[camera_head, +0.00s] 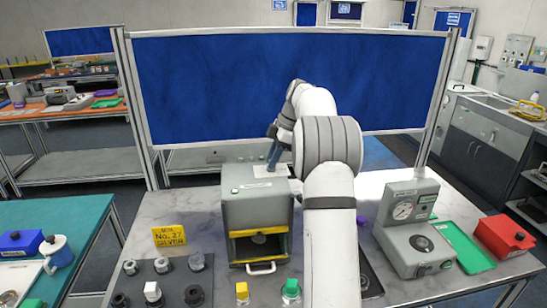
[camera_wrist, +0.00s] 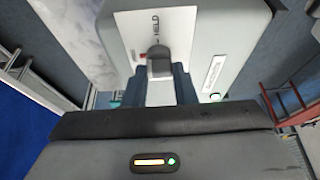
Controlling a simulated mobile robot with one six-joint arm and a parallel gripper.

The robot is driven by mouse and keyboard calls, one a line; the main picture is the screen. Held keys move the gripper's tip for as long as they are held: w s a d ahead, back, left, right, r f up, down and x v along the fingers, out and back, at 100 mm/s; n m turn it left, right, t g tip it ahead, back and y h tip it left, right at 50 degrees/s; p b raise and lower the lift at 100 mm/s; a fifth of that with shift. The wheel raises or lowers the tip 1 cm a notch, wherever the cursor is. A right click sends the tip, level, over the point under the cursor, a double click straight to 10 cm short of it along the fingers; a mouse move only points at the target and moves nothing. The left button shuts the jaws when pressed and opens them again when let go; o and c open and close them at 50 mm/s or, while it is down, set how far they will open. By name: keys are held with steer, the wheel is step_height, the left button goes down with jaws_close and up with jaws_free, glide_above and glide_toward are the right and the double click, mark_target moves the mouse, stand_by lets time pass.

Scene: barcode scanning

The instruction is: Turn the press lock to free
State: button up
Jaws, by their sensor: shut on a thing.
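The press (camera_head: 257,207) is a grey box with a yellow-edged front opening, standing mid-table. Its top also shows in the wrist view (camera_wrist: 232,45). The press lock (camera_wrist: 158,52) is a small dark grey knob on a white label plate. The word HELD is printed beside the knob, and a small red mark shows at its left. My gripper (camera_wrist: 160,74) has its two dark fingers on either side of the knob and is shut on it. In the head view my gripper (camera_head: 274,156) is at the top of the press, and my arm hides the knob.
A yellow sign (camera_head: 169,235) and a dark rack with several cylinders (camera_head: 160,282) stand left of the press. A grey gauge device (camera_head: 414,230), a green tray (camera_head: 463,246) and a red box (camera_head: 503,236) stand at right. A blue partition (camera_head: 220,85) rises behind.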

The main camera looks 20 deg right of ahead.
steer(key=o, duration=1)
steer(key=v, duration=0.7)
steer(key=shift+d+r, duration=0.15)
steer(key=shift+r, duration=0.2)
